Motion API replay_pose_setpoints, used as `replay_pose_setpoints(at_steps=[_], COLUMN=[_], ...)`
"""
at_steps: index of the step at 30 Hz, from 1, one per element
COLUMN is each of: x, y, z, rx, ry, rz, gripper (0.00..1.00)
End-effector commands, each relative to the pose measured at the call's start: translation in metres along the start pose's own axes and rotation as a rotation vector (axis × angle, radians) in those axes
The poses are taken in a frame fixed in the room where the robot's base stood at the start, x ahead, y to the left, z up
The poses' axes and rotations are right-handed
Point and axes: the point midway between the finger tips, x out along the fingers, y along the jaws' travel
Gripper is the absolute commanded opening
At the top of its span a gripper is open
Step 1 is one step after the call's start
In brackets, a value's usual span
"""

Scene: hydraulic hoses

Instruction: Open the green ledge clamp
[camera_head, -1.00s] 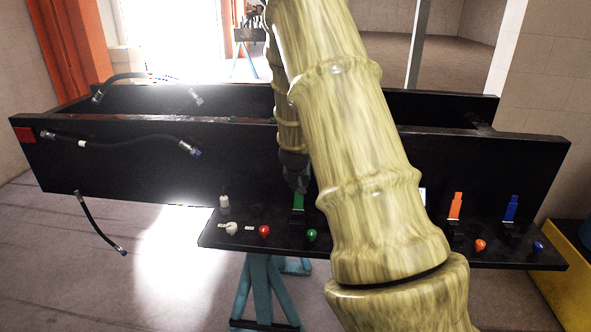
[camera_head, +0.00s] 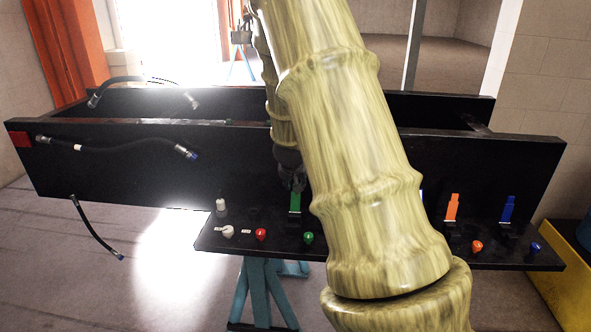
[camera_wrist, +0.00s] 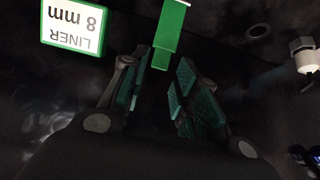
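The green ledge clamp (camera_head: 295,203) stands upright on the black ledge, with its green handle showing just below my gripper (camera_head: 291,183) in the head view. In the wrist view the green handle (camera_wrist: 168,38) reaches down from the top edge, and its end lies close to the gap between the fingers. My gripper (camera_wrist: 158,92) is open, with its green-padded fingers apart and nothing between them. The handle is not clasped; whether a finger touches it I cannot tell. The clamp's base is mostly dark and hard to make out.
A green knob (camera_head: 307,238), a red knob (camera_head: 261,234) and white fittings (camera_head: 221,204) sit nearby. Orange (camera_head: 452,208) and blue (camera_head: 508,209) clamps stand to the right. A label reading "LINER 8 mm" (camera_wrist: 74,24) lies beside the handle. Black hoses (camera_head: 120,147) hang left.

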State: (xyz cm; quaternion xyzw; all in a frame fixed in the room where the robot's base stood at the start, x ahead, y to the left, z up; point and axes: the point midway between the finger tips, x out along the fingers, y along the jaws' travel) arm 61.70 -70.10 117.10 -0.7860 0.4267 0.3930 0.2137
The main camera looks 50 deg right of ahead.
Motion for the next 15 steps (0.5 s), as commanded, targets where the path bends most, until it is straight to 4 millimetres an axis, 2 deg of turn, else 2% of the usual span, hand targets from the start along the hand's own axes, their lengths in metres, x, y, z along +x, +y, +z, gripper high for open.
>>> replay_pose_setpoints(at_steps=[6, 15], x=[-0.039, -0.071], y=[0.0, 0.001], z=[-0.001, -0.001], rx=[-0.001, -0.001], ry=[0.003, 0.001], rz=[0.0, 0.0], gripper=[0.3, 0.3])
